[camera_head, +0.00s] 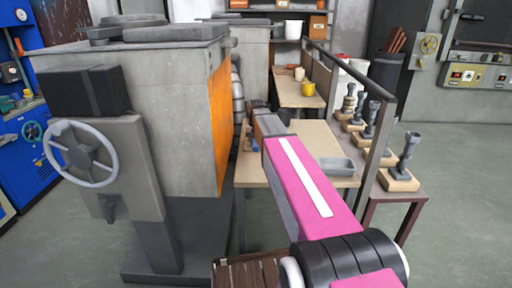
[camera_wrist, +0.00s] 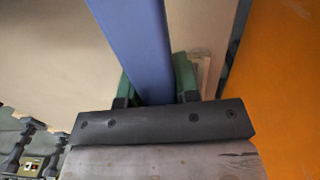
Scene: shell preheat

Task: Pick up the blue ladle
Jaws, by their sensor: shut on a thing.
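The blue ladle shows in the wrist view as a long flat blue bar (camera_wrist: 136,42) running from the top edge down between the green fingers. My gripper (camera_wrist: 155,78) is shut on this bar, with one finger on each side. The rest of the ladle, including any bowl, is out of the wrist picture. In the head view my pink arm reaches forward over the near table (camera_head: 312,137); its far end hides most of the gripper, and I cannot make out the ladle clearly there.
A grey furnace-like machine (camera_head: 168,125) with an orange side panel (camera_head: 218,125) and handwheel (camera_head: 82,153) stands close left of my arm. The orange panel also shows in the wrist view (camera_wrist: 282,70). A grey tray (camera_head: 337,166) sits on the table. Wooden-based tools (camera_head: 400,180) line the right bench.

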